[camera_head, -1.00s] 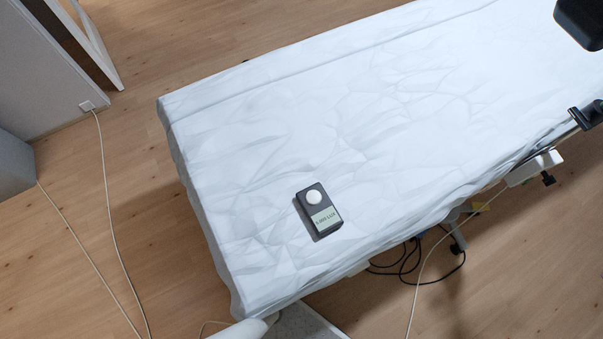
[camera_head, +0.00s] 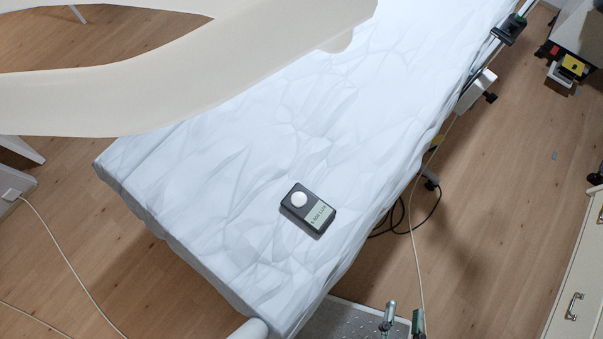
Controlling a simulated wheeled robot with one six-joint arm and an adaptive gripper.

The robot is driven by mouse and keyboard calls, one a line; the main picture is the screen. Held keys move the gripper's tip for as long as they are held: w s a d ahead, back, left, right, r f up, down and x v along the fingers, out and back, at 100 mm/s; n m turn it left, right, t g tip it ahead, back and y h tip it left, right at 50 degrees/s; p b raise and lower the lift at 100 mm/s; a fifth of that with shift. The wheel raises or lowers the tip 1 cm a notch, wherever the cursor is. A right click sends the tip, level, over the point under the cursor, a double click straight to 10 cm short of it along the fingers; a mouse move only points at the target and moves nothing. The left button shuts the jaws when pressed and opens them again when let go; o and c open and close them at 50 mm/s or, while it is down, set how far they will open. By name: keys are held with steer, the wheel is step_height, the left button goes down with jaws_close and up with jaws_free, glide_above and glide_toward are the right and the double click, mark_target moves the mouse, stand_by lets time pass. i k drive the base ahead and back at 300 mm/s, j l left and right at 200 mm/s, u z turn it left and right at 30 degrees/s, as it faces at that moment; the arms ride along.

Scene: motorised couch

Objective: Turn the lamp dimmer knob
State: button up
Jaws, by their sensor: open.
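No dimmer knob can be made out in the head view. A large smooth beige curved body (camera_head: 200,75) crosses the upper left, close to the camera; I cannot tell if it is part of the lamp. It hides part of the couch. My gripper (camera_head: 404,317) shows only as two fingertips at the bottom edge, apart and with nothing seen between them. It is well to the lower right of the beige body. A dark meter (camera_head: 308,209) with a white dome and a small LUX display lies on the couch.
The couch (camera_head: 240,200) has a crumpled white cover. A white box (camera_head: 477,92) hangs at its right side, with a cable running down. Dark cables (camera_head: 400,215) lie below. Drawers (camera_head: 575,290) stand at the right edge. Wooden floor (camera_head: 490,210) is open between them.

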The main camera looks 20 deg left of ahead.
mark_target(491, 98)
steer(key=j+z, duration=0.15)
steer(key=j, duration=0.3)
steer(key=k+j+z, duration=0.15)
steer(key=j, duration=0.25)
steer(key=j+z, duration=0.15)
steer(key=j, duration=0.25)
steer(key=k+j+z, duration=0.15)
steer(key=j, duration=0.25)
steer(key=k+j+z, duration=0.1)
steer(key=j, duration=0.3)
steer(key=k+j+z, duration=0.15)
steer(key=j, duration=0.2)
steer(key=k+j+z, duration=0.15)
steer(key=j, duration=0.25)
steer(key=k+j+z, duration=0.25)
steer(key=z, duration=0.75)
steer(key=i+l+z, duration=0.2)
steer(key=i+z, duration=0.15)
steer(key=i, duration=0.15)
steer(key=i+z, duration=0.4)
steer(key=i, duration=0.15)
steer(key=i+u, duration=0.1)
steer(key=i, duration=0.8)
steer(key=i+l+u, duration=0.1)
steer(key=i, duration=0.75)
steer(key=i+l+u, duration=0.1)
steer(key=u, duration=1.85)
